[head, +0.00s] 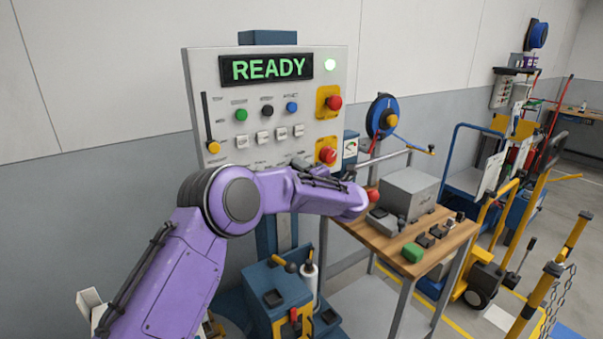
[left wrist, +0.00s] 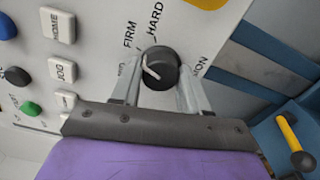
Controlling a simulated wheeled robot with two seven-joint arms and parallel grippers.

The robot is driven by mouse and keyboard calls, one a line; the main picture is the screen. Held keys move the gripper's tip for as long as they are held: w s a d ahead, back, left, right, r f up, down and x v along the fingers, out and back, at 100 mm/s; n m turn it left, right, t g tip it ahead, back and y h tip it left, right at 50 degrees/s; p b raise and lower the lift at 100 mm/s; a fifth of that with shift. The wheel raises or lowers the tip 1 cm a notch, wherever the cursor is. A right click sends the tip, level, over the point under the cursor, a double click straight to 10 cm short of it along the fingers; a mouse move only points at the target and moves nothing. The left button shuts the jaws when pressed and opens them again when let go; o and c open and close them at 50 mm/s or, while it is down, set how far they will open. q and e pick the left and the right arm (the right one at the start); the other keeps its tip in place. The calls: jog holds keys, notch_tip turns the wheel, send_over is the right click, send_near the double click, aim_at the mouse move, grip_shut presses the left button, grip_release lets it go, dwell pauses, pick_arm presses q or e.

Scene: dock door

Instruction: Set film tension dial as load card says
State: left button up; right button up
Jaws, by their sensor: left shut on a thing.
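The film tension dial (left wrist: 165,58) is a round black knob with a white pointer line, on the light grey panel, in the left wrist view. My left gripper (left wrist: 160,72) is shut on it, one finger on each side. The labels FIRM and HARD show beside the dial. Another label to the left is partly hidden by a finger, and one at right ends in "ON". The pointer line lies on the dial's left side; its exact setting is unclear. In the head view my arm hides the dial on the control panel (head: 214,95). I cannot make out a load card. My right gripper is out of view.
The panel display (head: 266,68) reads READY. A red stop button (head: 333,102), a slider (head: 212,148) and several buttons are near my arm. A wooden workbench (head: 385,246) with a grey box (head: 408,193) stands to the right. Yellow posts and carts stand farther right.

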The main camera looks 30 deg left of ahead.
pick_arm(q)
jog(key=o, duration=1.1)
jog(key=shift+c, duration=0.2)
jog(key=shift+d, duration=0.1)
jog(key=b+v, duration=0.4)
jog(key=v, duration=0.6)
jog(key=shift+d, duration=0.2)
